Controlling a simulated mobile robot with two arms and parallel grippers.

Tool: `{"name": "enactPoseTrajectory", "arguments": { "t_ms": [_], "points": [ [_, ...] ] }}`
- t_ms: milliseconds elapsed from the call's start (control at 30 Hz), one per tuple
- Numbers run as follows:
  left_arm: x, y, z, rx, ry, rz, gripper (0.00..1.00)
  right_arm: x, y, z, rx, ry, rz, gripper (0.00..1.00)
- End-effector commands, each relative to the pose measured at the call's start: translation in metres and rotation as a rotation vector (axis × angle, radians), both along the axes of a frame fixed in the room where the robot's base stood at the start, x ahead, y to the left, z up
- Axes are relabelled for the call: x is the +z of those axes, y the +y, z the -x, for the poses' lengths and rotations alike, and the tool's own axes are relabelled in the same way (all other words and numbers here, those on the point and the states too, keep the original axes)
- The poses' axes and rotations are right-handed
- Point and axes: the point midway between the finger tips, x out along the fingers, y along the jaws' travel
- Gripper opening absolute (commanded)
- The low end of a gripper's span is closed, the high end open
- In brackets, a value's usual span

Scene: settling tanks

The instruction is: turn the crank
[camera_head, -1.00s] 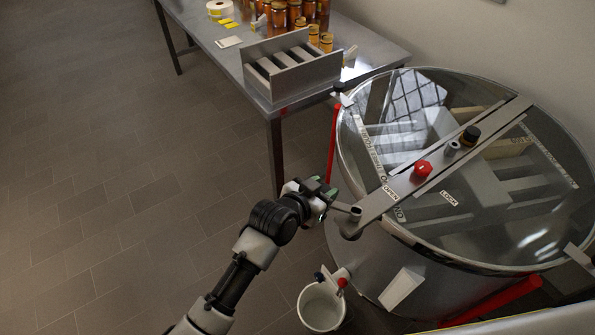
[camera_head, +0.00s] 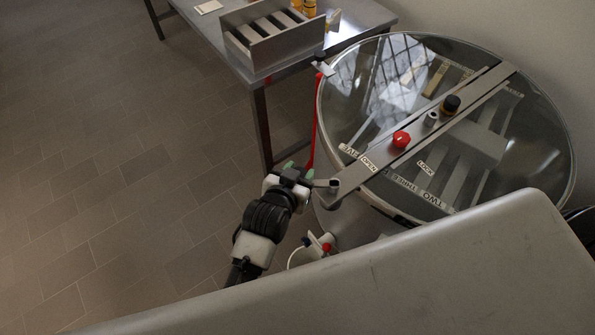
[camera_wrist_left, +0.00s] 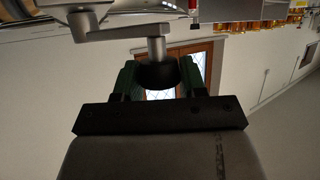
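The crank (camera_head: 324,184) sits at the near left end of the metal bar across the round glass-topped tank (camera_head: 575,160). In the left wrist view, its grey arm and upright post (camera_wrist_left: 157,46) end in a black knob (camera_wrist_left: 157,75). My left gripper (camera_head: 301,172) is at the crank's outer end. In the left wrist view its green fingers (camera_wrist_left: 159,74) stand on both sides of the knob, with no clear gap, so it looks shut on the knob. The head view hides the knob among the fingers. My right gripper is not in view.
The bar carries a red knob (camera_head: 401,139) and a black knob (camera_head: 450,104). A steel table (camera_head: 360,22) with a slotted metal box (camera_head: 268,50) stands behind. A white bucket (camera_head: 303,259) is below the crank. A large grey surface covers the lower right. The left floor is clear.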

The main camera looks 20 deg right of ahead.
Motion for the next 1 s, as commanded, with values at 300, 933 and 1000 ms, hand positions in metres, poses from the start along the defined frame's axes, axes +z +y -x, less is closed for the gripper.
{"name": "enactPoseTrajectory", "arguments": {
  "t_ms": [300,933,1000],
  "points": [
    [0.001,0.0,-0.001,0.0,-0.002,0.003,0.67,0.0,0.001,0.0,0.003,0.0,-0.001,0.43],
    [0.023,0.04,0.046,0.0,-0.002,0.003,0.67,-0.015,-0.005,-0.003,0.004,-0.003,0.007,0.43],
    [0.028,0.047,0.054,-0.001,-0.001,0.003,0.67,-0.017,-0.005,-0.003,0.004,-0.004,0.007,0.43]
  ]
}}
